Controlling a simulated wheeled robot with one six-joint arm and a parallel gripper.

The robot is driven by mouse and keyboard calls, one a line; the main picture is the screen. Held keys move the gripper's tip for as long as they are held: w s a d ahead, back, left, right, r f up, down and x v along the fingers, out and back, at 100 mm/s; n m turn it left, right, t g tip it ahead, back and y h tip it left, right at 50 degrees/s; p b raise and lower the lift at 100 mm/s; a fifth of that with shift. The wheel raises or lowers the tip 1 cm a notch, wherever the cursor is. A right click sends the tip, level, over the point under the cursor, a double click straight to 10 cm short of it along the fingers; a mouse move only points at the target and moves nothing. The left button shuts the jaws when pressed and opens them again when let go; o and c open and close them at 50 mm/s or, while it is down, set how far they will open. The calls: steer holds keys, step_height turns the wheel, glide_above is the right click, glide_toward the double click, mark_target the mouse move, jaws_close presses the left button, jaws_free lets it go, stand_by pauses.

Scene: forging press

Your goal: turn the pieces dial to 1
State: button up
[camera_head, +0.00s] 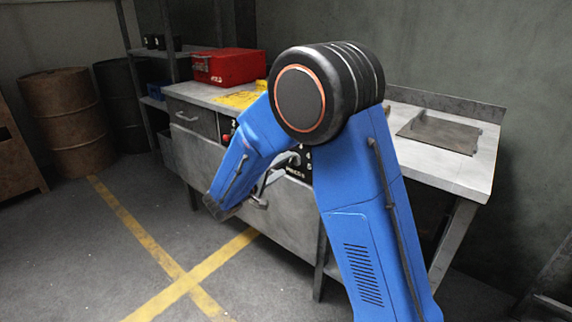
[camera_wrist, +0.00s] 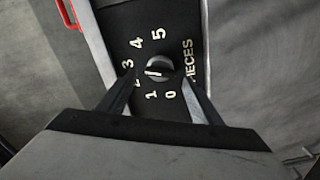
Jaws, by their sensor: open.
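The pieces dial (camera_wrist: 159,67) is a dark round knob with a white pointer mark on a black panel in the wrist view. Numerals 0 to 5 and the word PIECES surround it. The mark points left and slightly down, about toward the 2, which is partly covered by my left finger. My gripper (camera_wrist: 158,77) is open, with one finger on each side of the dial. I cannot tell whether either finger touches it. In the head view the panel (camera_head: 297,171) is partly hidden behind my arm.
The panel is set in the front of a grey workbench (camera_head: 455,172). Rusty barrels stand at the left. The floor in front is clear.

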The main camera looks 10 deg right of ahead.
mark_target(292, 160)
steer(key=shift+x, duration=1.3)
steer(key=c, duration=1.1)
steer(key=shift+o, duration=0.2)
